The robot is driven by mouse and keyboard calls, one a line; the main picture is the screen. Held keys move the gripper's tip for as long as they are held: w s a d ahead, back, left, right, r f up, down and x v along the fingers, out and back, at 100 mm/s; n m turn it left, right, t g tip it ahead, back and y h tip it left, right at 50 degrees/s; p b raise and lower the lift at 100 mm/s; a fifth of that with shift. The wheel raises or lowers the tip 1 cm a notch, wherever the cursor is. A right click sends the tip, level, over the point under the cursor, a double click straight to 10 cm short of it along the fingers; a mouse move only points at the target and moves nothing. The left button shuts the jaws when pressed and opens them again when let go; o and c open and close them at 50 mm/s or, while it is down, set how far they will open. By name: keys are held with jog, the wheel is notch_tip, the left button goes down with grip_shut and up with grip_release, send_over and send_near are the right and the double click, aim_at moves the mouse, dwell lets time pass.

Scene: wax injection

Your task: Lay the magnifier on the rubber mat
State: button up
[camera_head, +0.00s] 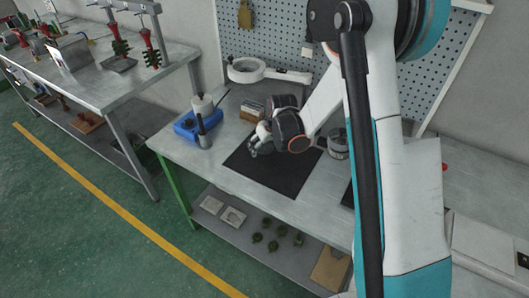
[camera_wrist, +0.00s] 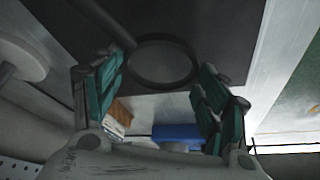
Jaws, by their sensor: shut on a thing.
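The magnifier, a dark round ring (camera_wrist: 129,68) with a black handle, is between the two fingers of my gripper (camera_wrist: 162,72) in the wrist view. The fingers are shut on its rim from both sides, and the handle points to the upper left. The dark rubber mat (camera_head: 249,171) lies on the steel bench. In the wrist view the mat (camera_wrist: 215,22) shows behind the magnifier. In the head view my gripper (camera_head: 257,146) is over the mat's back left part, and the magnifier is not clear. The gap between magnifier and mat cannot be judged.
A blue tray (camera_head: 184,127) with a white-topped container and a grey cup (camera_head: 204,141) stand left of the mat. A white ring lamp (camera_head: 245,79) and a small box (camera_head: 250,113) are behind. A metal tin (camera_head: 338,151) stands to the right. The mat's front is clear.

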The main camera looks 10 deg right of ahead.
aim_at(265, 149)
jog(key=shift+f+b, duration=0.4)
jog(key=shift+f, duration=1.25)
jog(key=shift+f, duration=0.2)
jog(key=o, duration=1.1)
jog(key=shift+r, duration=0.1)
